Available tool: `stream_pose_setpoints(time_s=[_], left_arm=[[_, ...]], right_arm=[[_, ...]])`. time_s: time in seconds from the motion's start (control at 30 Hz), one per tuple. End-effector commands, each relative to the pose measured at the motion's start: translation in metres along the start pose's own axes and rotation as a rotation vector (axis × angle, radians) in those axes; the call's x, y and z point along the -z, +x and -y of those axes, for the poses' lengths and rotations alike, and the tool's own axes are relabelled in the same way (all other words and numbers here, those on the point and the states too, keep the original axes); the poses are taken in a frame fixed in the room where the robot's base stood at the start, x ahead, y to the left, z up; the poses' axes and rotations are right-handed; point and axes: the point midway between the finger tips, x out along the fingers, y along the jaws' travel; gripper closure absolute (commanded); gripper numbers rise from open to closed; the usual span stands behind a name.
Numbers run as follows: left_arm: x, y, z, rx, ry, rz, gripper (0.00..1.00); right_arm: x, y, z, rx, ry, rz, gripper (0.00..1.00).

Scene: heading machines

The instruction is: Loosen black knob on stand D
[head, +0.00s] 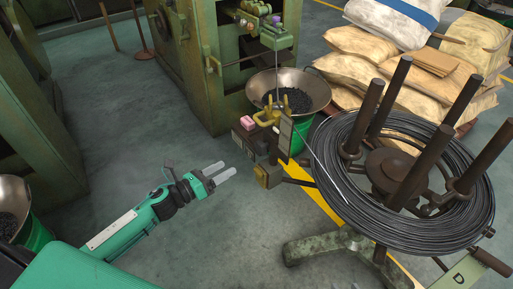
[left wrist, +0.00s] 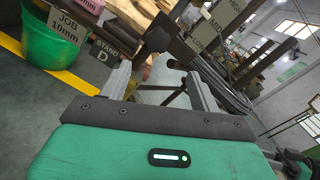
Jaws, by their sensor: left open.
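My left gripper (head: 216,173) is open and empty, its two pale fingers apart and pointing right in the head view. It also shows in the left wrist view (left wrist: 155,82). A dark, knob-like part (left wrist: 157,38) stands beyond the fingertips there, apart from them. I cannot tell for sure that this part is the black knob. In the head view a small stand with dark blocks (head: 243,134) and a yellow fitting (head: 267,115) is up and right of my gripper. My right gripper is not in view.
A wire coil (head: 465,225) on a reel with upright posts fills the right. A plate marked D (head: 462,277) is at lower right. A metal bowl (head: 318,88) of dark pieces sits behind the small stand. Green machines (head: 222,75) stand behind. The floor around my gripper is clear.

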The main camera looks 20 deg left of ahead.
Motion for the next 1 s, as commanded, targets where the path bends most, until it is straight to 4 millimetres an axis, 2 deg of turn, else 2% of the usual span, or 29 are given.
stream_pose_setpoints(time_s=[0.13,0.37,1.0], left_arm=[[-0.009,0.001,-0.010,0.037,0.162,-0.031,0.37],[-0.010,0.019,-0.010,0.045,0.186,-0.033,0.37],[-0.006,0.114,-0.005,0.043,0.181,-0.032,0.37]], right_arm=[[0.001,0.000,-0.001,-0.003,-0.001,0.004,0.64],[0.001,0.000,-0.003,-0.006,-0.002,0.009,0.64],[-0.002,-0.002,-0.007,-0.019,0.005,0.047,0.64]])
